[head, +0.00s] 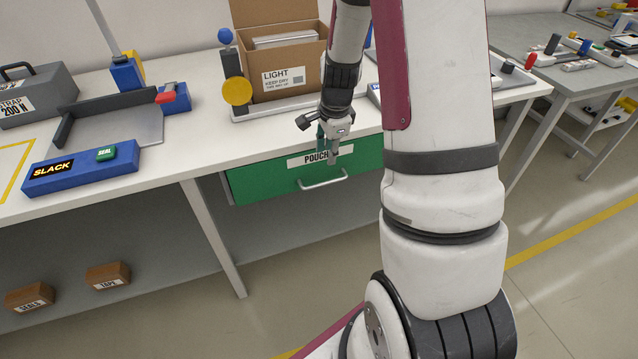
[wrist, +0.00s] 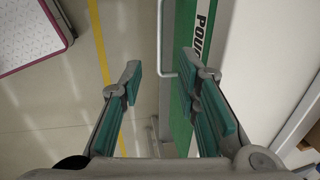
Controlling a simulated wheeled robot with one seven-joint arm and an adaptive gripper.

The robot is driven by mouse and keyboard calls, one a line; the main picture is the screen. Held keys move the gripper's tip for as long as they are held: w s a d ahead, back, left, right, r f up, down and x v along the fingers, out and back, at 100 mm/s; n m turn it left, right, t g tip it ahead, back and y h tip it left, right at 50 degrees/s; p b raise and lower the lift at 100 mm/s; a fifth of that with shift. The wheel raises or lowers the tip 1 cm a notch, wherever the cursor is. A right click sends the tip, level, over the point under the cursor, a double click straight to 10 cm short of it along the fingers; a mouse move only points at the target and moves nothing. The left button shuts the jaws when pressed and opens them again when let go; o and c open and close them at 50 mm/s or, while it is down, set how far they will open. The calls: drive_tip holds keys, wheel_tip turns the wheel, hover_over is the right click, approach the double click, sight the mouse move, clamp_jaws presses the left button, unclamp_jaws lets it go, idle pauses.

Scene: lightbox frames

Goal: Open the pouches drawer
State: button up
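The pouches drawer (head: 265,180) has a green front under the white bench top, with a white label partly hidden by my gripper. It looks shut. Its pale bar handle (head: 323,184) runs across the lower front. In the wrist view the drawer front (wrist: 183,60) stands on edge at right, and the handle (wrist: 161,40) shows between the two finger lines, ahead of the tips. My gripper (head: 333,150) points down in front of the drawer, above the handle. In the wrist view my gripper (wrist: 160,78) is open, its teal-padded fingers apart and empty. Whether either finger touches the handle cannot be told.
On the bench top (head: 190,105) stand an open cardboard box (head: 280,50), a blue SLACK device (head: 80,170) and a grey case (head: 35,95). A bench leg (head: 213,235) stands left of the drawer. The floor (head: 300,280) before the drawer is clear apart from my arm.

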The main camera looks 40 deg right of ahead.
sight(324, 184)
drive_tip(key=f, duration=0.4)
drive_tip(key=w+f, duration=0.1)
drive_tip(key=f, duration=0.3)
drive_tip(key=w+f+b, duration=0.1)
drive_tip(key=f, duration=0.3)
drive_tip(key=shift+w+d+f, duration=0.2)
drive_tip(key=shift+d+f, duration=0.1)
drive_tip(key=shift+f, duration=0.05)
drive_tip(key=shift+c, duration=0.6)
clamp_jaws()
